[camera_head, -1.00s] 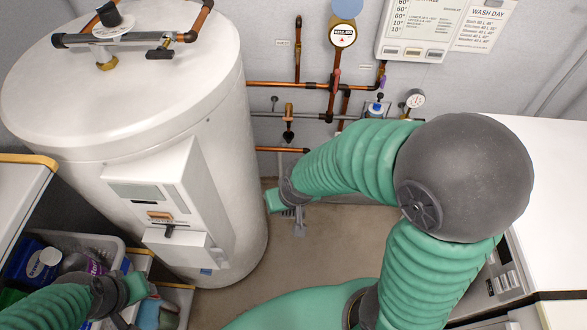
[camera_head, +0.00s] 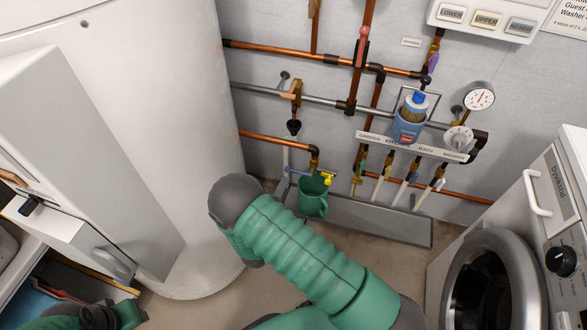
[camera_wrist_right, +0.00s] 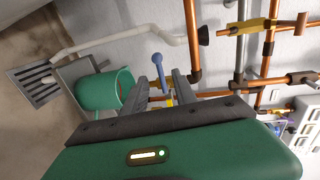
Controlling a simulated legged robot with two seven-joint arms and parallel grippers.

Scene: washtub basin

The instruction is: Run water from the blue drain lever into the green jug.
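The green jug (camera_head: 313,197) stands upright at the foot of the wall, below the yellow drain tap (camera_head: 327,178) at the end of a copper pipe. The blue drain lever (camera_head: 298,171) points left from the tap.
The white tank (camera_head: 170,60) fills the left. A grey trough (camera_head: 375,218) runs under labelled small taps along the wall. A blue bottle (camera_head: 408,122) sits above them. A washing machine (camera_head: 535,240) stands at the right. A floor grate (camera_wrist_right: 35,82) shows beside the jug.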

